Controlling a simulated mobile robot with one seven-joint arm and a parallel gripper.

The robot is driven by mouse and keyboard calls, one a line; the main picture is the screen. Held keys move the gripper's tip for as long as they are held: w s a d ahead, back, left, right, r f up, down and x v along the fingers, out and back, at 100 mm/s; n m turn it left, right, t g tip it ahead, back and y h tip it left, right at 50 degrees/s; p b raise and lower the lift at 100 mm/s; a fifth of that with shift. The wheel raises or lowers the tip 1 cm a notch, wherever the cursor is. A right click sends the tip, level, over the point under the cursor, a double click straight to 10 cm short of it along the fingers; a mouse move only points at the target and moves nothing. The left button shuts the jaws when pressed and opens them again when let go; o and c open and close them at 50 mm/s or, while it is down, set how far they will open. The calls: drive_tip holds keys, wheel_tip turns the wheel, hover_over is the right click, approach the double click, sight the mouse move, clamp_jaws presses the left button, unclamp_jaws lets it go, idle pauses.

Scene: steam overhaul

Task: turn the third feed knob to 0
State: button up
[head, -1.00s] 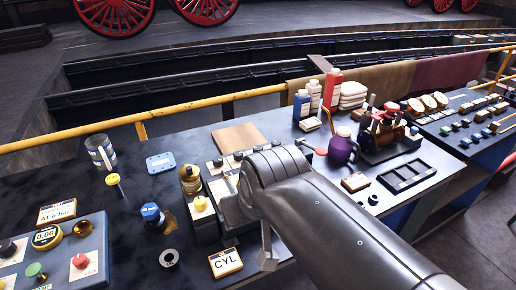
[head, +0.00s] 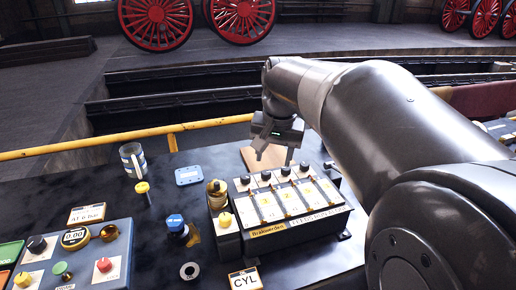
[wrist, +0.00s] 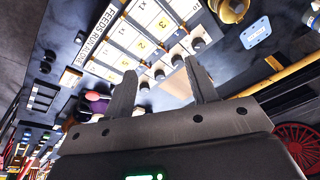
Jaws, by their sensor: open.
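The feed box (head: 292,222) is a dark unit with white panels, standing on the bench in the head view. A row of small black feed knobs runs along its far edge. The third feed knob (head: 285,171), counted from the left, also shows in the wrist view (wrist: 160,74), between the fingertips in the picture. Its exact setting is too small to read. My gripper (head: 274,156) is open and empty, above the far side of the box. Both fingers show in the wrist view (wrist: 160,72), apart from the knobs as far as I can tell.
A brass-topped pot (head: 216,194) with a yellow knob adjoins the box on the left. A wooden board (head: 262,158) lies behind the box.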

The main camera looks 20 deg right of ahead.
drive_tip(key=w+d+f+m+g, duration=0.1)
drive_tip(key=w+d+f+m, duration=0.15)
drive_tip(key=w+d, duration=0.4)
drive_tip(key=m+g, duration=0.2)
drive_tip(key=m, duration=0.1)
hover_over(286, 172)
drive_tip(key=w, duration=0.2)
wheel_tip(286, 172, down, 4)
drive_tip(key=f, duration=1)
drive_tip(key=shift+s+d+f, duration=0.15)
drive_tip(key=shift+s+d, duration=0.05)
drive_tip(key=shift+d, duration=0.1)
drive_tip(key=c, duration=1)
drive_tip(key=shift+o, duration=0.2)
drive_tip(key=shift+n, duration=0.25)
